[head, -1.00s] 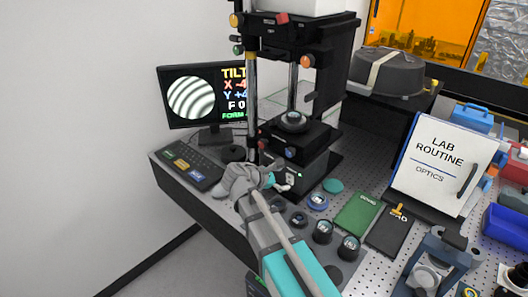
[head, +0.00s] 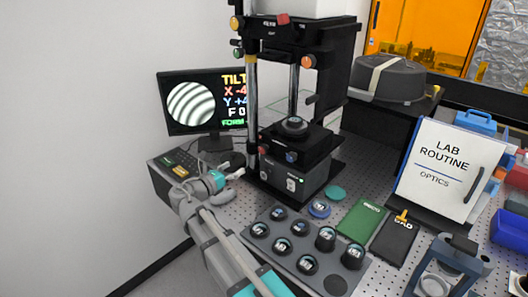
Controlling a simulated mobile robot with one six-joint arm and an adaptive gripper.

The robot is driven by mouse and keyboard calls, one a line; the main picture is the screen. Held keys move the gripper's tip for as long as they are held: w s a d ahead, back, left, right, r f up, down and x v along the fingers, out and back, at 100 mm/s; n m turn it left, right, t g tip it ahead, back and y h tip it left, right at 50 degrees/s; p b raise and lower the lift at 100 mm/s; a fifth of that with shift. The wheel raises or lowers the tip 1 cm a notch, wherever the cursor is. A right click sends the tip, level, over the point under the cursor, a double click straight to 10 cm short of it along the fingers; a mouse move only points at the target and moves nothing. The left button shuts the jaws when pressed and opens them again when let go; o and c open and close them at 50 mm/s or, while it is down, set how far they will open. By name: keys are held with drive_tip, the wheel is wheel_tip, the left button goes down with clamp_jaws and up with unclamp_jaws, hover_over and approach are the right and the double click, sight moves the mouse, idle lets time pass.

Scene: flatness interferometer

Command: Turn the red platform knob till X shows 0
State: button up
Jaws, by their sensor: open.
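The interferometer stand (head: 330,80) is a tall black frame with a small round part (head: 293,126) on its platform. The red platform knob (head: 264,150) is on the platform's front left, beside the blue knob (head: 291,156). The monitor (head: 186,131) shows curved fringes and a TILT readout (head: 235,90) with X at -4 and Y at +4; the digits' right ends are hidden by the stand. My gripper (head: 239,174) is open and empty, to the left of the stand's base and lower left of the red knob, apart from it.
A tray of round dark parts (head: 308,264) lies in front of the stand. A green box (head: 361,220) and black box (head: 394,238) lie to its right. Another red knob (head: 283,19) is high on the stand.

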sight(262, 151)
drive_tip(key=shift+d, duration=0.1)
drive_tip(key=x, duration=1.3)
drive_tip(key=shift+w+d, duration=0.2)
drive_tip(key=shift+w, duration=0.1)
drive_tip(key=c, duration=1.2)
